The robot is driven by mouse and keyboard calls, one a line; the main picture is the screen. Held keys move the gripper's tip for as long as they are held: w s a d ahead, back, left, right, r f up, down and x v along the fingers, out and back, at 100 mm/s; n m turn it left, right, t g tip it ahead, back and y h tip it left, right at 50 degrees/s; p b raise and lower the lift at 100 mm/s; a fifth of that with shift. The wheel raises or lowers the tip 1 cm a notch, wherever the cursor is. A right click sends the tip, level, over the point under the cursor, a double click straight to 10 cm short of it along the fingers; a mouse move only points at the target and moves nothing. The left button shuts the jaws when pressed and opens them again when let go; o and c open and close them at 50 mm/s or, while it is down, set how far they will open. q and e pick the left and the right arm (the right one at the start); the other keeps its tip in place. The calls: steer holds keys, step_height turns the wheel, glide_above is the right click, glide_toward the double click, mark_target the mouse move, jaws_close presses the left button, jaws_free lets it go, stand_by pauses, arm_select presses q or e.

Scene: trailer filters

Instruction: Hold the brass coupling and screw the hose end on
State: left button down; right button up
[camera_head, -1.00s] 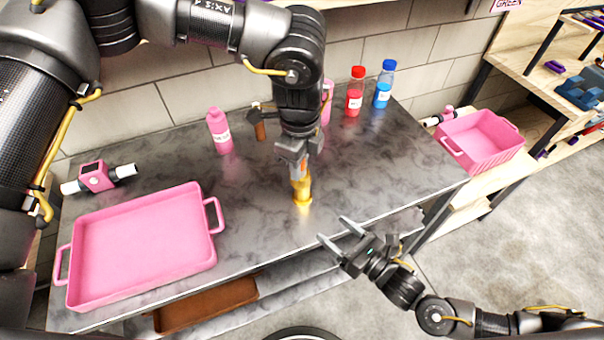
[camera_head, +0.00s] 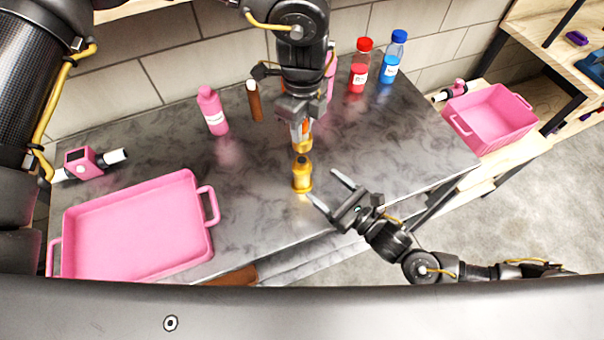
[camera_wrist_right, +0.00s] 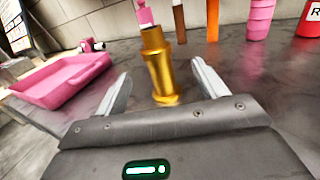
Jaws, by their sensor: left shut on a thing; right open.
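The brass coupling (camera_head: 302,176) stands upright on the grey metal bench (camera_head: 262,195), near its front edge. My left gripper (camera_head: 301,126) is directly above it, shut on a small orange piece with a brass lower end (camera_head: 302,147), which looks like the hose end. A narrow dark gap shows between this piece and the coupling. My right gripper (camera_head: 325,190) is open and empty, to the right of the coupling in the head view. In the right wrist view, the coupling (camera_wrist_right: 158,70) stands beyond and between the open fingers (camera_wrist_right: 160,88), and my left gripper is not visible.
A pink tray (camera_head: 207,238) lies at the bench's left. A pink bottle (camera_head: 212,112), a brown cylinder (camera_head: 255,102), a red bottle (camera_head: 359,70) and a blue bottle (camera_head: 391,60) stand at the back. A pink bin (camera_head: 528,128) is at the right.

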arm_select(q)
steer(key=shift+s+r, duration=0.1)
steer(key=shift+s, duration=0.05)
arm_select(e)
steer(key=x, duration=0.8)
steer(key=shift+a, duration=0.25)
arm_select(q)
steer(key=shift+s+r, duration=0.1)
steer(key=shift+s, duration=0.1)
arm_select(e)
steer(key=shift+a+r, duration=0.1)
steer(key=shift+a, duration=0.1)
steer(key=shift+w, duration=0.1)
steer(key=shift+c, duration=0.3)
arm_select(q)
steer(key=shift+w, duration=0.1)
arm_select(e)
steer(key=shift+c, duration=1.1)
steer(key=c, duration=1.2)
arm_select(q)
glide_above(302, 160)
steer(key=shift+w+f, duration=0.1)
steer(key=shift+f, duration=2.45)
steer(key=shift+f, duration=0.1)
steer(key=shift+f, duration=0.8)
steer(key=shift+f, duration=0.5)
